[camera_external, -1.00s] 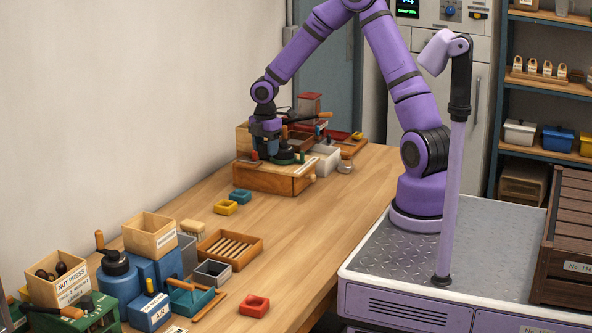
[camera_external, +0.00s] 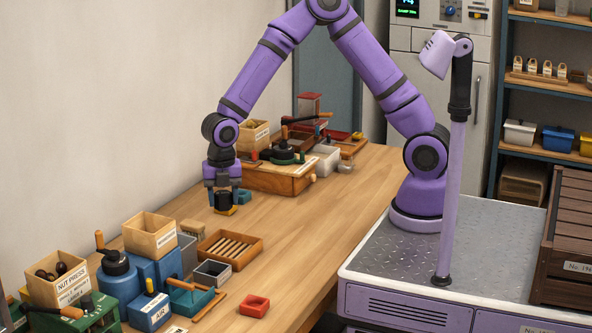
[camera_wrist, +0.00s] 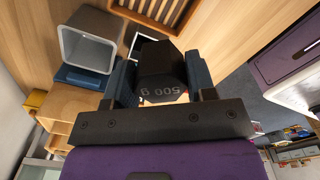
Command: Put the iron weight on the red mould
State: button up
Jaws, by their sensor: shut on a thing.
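The iron weight (camera_external: 223,202) is a small black block. In the wrist view it (camera_wrist: 161,68) shows as a black faceted weight marked "500 g", between the two blue-grey fingers. My gripper (camera_external: 222,188) is shut on it and holds it over the far half of the bench, in front of the yellow mould (camera_external: 230,211), which it partly hides. The red mould (camera_external: 254,305) is a small red block with a hollow top, on the bench near the front. It stands clear of my gripper, and nothing lies on it. I do not make it out in the wrist view.
A teal mould (camera_external: 243,196) stands close to my gripper. A slatted wooden tray (camera_external: 230,249), a grey metal box (camera_external: 212,273) and a teal tool tray (camera_external: 190,299) lie between my gripper and the red mould. The right side of the bench (camera_external: 310,240) is clear.

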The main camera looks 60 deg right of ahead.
jog(key=s+a+n, duration=0.3)
jog(key=s+a, duration=0.6)
jog(key=a, duration=0.2)
jog(key=n, duration=0.3)
send_over(254, 302)
notch_tip(254, 302, down, 4)
jog(key=shift+d+f, duration=0.1)
jog(key=shift+f, duration=4.4)
jog(key=shift+f, duration=0.1)
jog(key=o, duration=1.2)
jog(key=shift+o, duration=0.2)
